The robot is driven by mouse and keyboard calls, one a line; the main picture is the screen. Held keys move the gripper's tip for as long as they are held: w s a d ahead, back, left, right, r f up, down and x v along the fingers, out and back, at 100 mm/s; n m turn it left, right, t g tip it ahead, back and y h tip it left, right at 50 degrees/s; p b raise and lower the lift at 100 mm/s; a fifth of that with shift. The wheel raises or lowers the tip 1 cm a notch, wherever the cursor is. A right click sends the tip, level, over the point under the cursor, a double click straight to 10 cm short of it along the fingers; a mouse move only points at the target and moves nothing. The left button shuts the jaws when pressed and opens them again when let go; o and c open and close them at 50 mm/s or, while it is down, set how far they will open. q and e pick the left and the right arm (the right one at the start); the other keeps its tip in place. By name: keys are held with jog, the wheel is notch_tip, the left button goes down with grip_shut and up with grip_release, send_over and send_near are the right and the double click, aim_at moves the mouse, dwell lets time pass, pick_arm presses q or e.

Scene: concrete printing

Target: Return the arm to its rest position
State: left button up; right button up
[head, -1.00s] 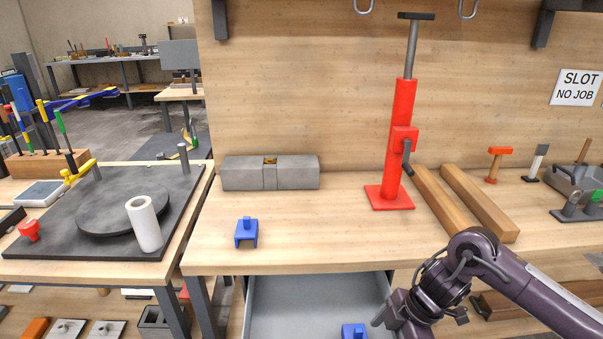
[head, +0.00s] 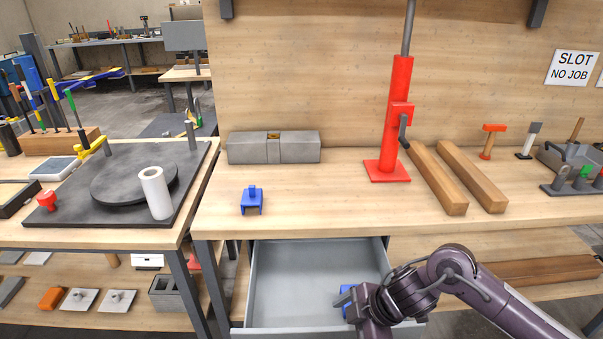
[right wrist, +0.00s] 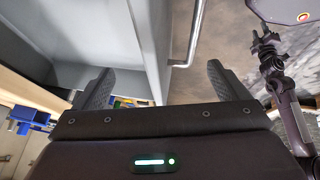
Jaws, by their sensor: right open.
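My right arm comes in from the right in the head view. Its gripper (head: 345,303) is over the front right part of the open grey drawer (head: 313,275) and partly covers a blue piece (head: 347,289). In the right wrist view the right gripper's two fingers (right wrist: 158,85) stand wide apart with nothing held between them. The drawer's wall and bar handle (right wrist: 190,45) show beyond them. A dark arm end with a claw-like gripper (right wrist: 265,45), likely my left, shows at the right of that view; its jaw state is unclear.
A blue bracket (head: 251,200), grey block (head: 273,148), red jack stand (head: 388,130) and wooden beams (head: 470,175) stand on the bench. A white roll (head: 156,193) stands on the dark plate at left. The bench's middle front is clear.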

jog(key=a+t, duration=0.1)
jog(key=a, duration=0.1)
jog(key=a+r+y, duration=0.1)
jog(key=a, duration=0.1)
jog(key=a+m+t, duration=0.1)
jog(key=a, duration=0.1)
jog(key=shift+s+a+r+t, duration=0.15)
jog(key=shift+s+a+t, duration=0.15)
jog(key=shift+a, duration=0.1)
jog(key=s+d+f+m+h, duration=0.1)
jog(key=s+d+m+h, duration=0.6)
jog(key=s+d+m, duration=0.8)
notch_tip(320, 180, down, 32)
jog(key=s+d+m+g, duration=0.1)
jog(key=s+d+g, duration=0.1)
jog(key=s+d+f, duration=0.2)
jog(key=s+f, duration=0.6)
jog(key=s, duration=0.1)
jog(key=s+d+f+g, duration=0.1)
jog(key=s+f, duration=0.7)
jog(key=s, duration=0.1)
jog(key=shift+s+d+f+g, duration=0.15)
jog(key=shift+s+d+g, duration=0.05)
jog(key=shift+d+g, duration=0.15)
